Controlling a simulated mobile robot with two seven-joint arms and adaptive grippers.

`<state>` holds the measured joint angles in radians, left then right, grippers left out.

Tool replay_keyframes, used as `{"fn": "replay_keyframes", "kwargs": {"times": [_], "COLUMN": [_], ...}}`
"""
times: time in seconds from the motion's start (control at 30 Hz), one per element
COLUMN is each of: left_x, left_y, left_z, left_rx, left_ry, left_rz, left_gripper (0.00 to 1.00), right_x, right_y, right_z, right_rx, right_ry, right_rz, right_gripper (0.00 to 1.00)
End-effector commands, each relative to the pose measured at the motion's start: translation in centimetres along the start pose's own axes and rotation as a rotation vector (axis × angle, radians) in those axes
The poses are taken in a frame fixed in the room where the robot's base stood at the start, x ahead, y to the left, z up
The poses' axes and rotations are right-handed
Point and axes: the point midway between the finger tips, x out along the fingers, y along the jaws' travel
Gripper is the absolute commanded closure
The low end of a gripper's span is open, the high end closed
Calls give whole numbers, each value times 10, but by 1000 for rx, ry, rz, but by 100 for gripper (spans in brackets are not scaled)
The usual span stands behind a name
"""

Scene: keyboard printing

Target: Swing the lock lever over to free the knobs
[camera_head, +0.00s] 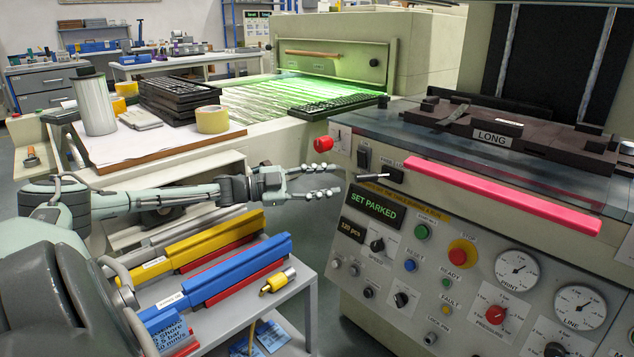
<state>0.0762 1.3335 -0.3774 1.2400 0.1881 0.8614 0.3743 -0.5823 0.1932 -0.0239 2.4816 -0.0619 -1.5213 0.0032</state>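My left gripper (331,180) reaches in from the left with its fingers apart and nothing between them. Its tips point right toward the press's front panel, with a gap before it. On the panel's upper left, just right of the tips, a short silver rod (364,179) meets a small black block (390,173); it may be the lock lever, but I cannot tell. A red ball knob (323,144) sits at the panel's upper left corner. Lower on the panel are a black speed knob (377,244) and a red pressure knob (495,315). My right gripper is out of view.
A long pink bar (500,195) runs along the press's front edge. The display reads SET PARKED (377,208). A low grey table (290,312) with blue and yellow squeegee-like bars stands below my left arm. A lit green dryer opening (330,70) is behind.

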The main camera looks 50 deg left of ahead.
Motion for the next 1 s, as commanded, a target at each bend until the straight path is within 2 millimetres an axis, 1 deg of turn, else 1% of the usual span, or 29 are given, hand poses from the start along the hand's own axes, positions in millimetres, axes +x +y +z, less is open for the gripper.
{"fn": "replay_keyframes", "kwargs": {"times": [0.03,0.1,0.3,1.0], "left_x": [-7,-13,-22,-23], "left_y": [2,1,0,0], "left_z": [2,1,0,0], "left_rx": [-2,-1,0,0], "left_ry": [-4,-4,0,1], "left_rz": [4,3,1,0], "left_gripper": [61,61,61,61], "right_x": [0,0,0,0], "right_y": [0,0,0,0], "right_z": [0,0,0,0], "right_rx": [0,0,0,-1], "right_ry": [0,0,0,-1], "right_rz": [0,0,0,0], "right_gripper": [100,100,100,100]}}
